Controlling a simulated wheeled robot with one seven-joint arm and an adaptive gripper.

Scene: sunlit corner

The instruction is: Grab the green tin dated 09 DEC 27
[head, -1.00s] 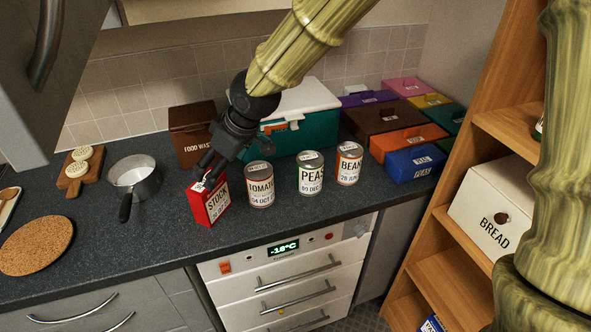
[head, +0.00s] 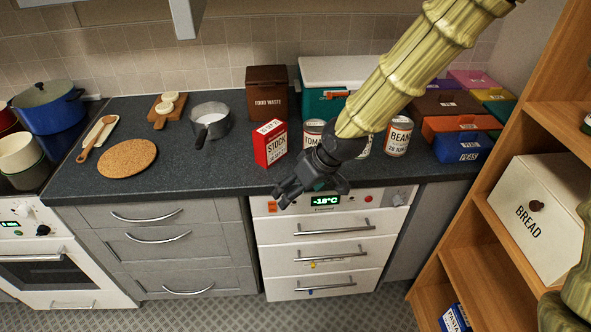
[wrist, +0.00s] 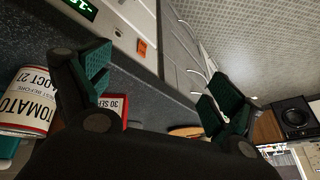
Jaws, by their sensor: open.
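The green PEAS tin (head: 365,149) stands on the counter between the TOMATO tin (head: 313,131) and the BEANS tin (head: 398,138). In the head view my arm hides nearly all of it, and its date cannot be read now. My gripper (head: 287,196) is open and empty, pointing down-left in front of the counter's front edge, left of and nearer than the tins. In the wrist view the open fingers (wrist: 155,95) have nothing between them. The TOMATO tin also shows at the left there (wrist: 27,103); the green tin is not seen.
A red STOCK box (head: 270,146) stands left of the tins and behind my gripper. A brown food waste bin (head: 267,92) and a teal box (head: 320,104) stand behind. A saucepan (head: 210,122) and cork mat (head: 128,158) lie left. Shelves (head: 500,215) stand right.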

